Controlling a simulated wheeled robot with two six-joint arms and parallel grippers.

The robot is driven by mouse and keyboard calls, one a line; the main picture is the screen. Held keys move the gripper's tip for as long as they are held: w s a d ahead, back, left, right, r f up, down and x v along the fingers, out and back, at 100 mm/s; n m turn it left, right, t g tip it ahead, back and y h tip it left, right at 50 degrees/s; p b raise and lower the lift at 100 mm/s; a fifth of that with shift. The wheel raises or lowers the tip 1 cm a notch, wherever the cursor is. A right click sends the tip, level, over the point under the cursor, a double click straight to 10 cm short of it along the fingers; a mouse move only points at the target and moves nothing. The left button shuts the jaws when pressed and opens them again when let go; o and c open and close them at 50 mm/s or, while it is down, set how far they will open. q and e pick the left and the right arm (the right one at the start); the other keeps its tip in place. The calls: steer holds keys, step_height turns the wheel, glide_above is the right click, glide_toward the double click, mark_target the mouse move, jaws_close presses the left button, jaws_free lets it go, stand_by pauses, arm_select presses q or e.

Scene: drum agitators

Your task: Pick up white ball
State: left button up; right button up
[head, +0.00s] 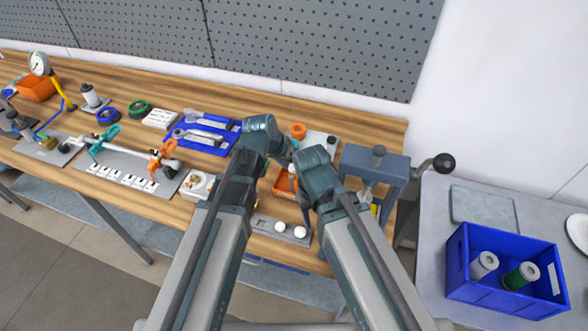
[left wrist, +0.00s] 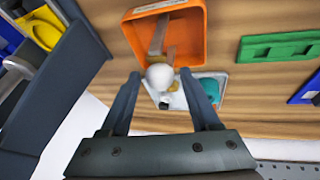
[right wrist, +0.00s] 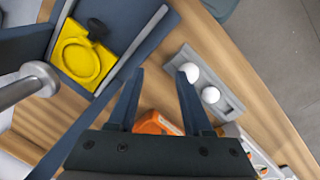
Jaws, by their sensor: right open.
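Two white balls sit side by side in a grey tray (head: 262,223) near the bench's front edge; the left ball (head: 279,226) and right ball (head: 300,231) are both visible in the head view. In the right wrist view, one ball (right wrist: 189,72) shows just beyond the right finger and another ball (right wrist: 210,95) lies farther right. My right gripper (right wrist: 156,76) is open and empty. My left gripper (left wrist: 161,78) is open, with a white round object (left wrist: 160,73) showing between its fingertips; contact cannot be told. Both grippers' fingers are largely hidden in the head view.
An orange bin (left wrist: 193,20) lies below the left gripper. A blue-grey vise (head: 370,164) with a yellow ring part (right wrist: 80,60) stands right of my right gripper. A blue crate (head: 478,292) holds spools on the side table. Tools and parts crowd the bench's left.

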arm_select(q)
jaws_close()
steer(key=shift+r, duration=0.2)
arm_select(e)
steer(key=shift+r, duration=0.2)
